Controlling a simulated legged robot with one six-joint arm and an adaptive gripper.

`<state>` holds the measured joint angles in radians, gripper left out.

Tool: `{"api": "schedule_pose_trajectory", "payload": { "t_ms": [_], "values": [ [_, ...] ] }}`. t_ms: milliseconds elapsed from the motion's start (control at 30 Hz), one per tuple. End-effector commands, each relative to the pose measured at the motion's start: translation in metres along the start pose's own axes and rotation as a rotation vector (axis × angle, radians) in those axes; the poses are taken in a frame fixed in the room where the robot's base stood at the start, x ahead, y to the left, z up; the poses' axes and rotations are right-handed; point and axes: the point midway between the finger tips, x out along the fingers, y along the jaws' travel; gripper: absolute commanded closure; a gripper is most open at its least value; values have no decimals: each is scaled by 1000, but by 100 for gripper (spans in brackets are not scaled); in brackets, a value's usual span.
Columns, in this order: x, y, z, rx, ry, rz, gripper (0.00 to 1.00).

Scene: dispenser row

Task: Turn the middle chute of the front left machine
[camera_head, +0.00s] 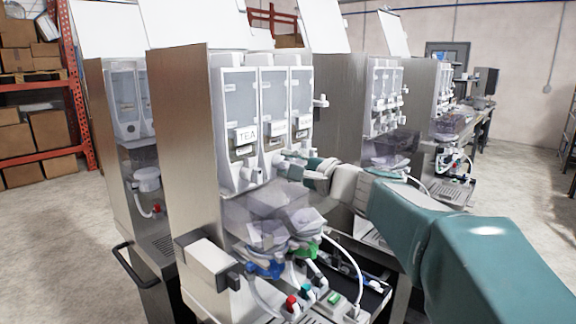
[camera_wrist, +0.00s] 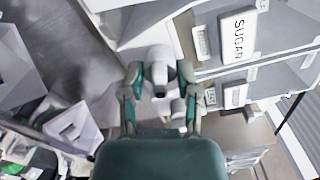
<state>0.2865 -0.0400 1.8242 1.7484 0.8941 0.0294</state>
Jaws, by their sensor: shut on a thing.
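The nearest machine (camera_head: 190,140) has a steel side and three clear-fronted canisters, the left one labelled TEA (camera_head: 246,135). The middle canister (camera_head: 273,95) has a white chute at its foot, mostly hidden by my gripper in the head view. My gripper (camera_head: 290,165) reaches in from the right at the height of the chutes. In the wrist view, the teal fingers of my gripper (camera_wrist: 160,82) are shut on a white chute (camera_wrist: 158,60), one finger on each side. A SUGAR label (camera_wrist: 238,36) shows right of it. The chute's exact angle is hard to tell.
Below the canisters are clear mixing bowls (camera_head: 265,215), blue and green fittings and white hoses close under my arm. A similar machine (camera_head: 130,150) stands behind at left, and more machines (camera_head: 385,120) stand to the right.

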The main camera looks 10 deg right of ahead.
Motion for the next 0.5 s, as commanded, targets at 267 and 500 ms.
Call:
{"api": "schedule_pose_trajectory", "payload": {
  "t_ms": [267,500],
  "values": [
    [0,4,-1,-256,-1,7,100],
    [0,4,-1,-484,-2,9,100]
  ]
}}
